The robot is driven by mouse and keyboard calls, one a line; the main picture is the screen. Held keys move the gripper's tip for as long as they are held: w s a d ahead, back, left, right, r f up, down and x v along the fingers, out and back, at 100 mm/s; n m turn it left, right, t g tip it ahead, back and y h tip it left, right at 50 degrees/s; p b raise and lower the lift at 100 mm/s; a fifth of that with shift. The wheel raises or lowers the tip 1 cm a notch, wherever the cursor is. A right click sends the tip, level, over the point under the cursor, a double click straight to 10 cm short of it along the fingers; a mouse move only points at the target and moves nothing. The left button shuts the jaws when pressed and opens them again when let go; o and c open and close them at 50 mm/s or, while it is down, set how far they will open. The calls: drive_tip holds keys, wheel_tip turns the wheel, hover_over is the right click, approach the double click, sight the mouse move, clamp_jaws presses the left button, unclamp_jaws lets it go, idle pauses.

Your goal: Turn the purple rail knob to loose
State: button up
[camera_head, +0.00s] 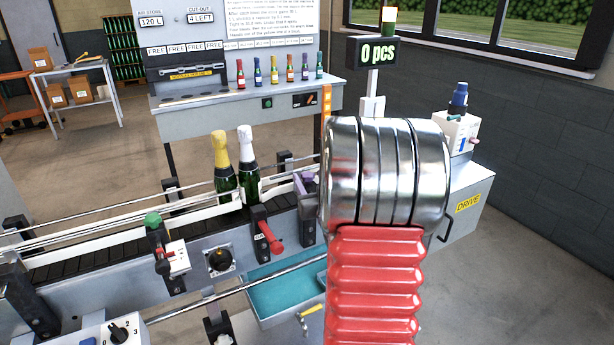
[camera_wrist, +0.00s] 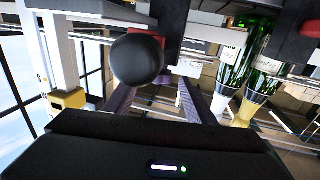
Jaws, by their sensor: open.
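The purple knob (camera_head: 305,184) shows in the head view on the conveyor's near side rail, above a dark bracket. My arm covers what lies just to its right. My gripper (camera_wrist: 156,92) shows in the wrist view with its two purplish fingers apart and nothing clearly held between them. In the head view my arm hides the gripper. A black ball (camera_wrist: 137,58) shows large in the wrist view, above the left finger. I cannot tell the purple knob apart in the wrist view, nor whether a finger touches it.
Two bottles, gold-topped (camera_head: 221,160) and white-topped (camera_head: 247,160), stand on the conveyor left of the purple knob. A red lever (camera_head: 269,240) sticks out below them. A green knob (camera_head: 153,220) is farther left. A teal tray (camera_head: 285,293) lies below the conveyor.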

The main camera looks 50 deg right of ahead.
sight(310, 179)
drive_tip(key=shift+x, duration=1.5)
drive_tip(key=c, duration=1)
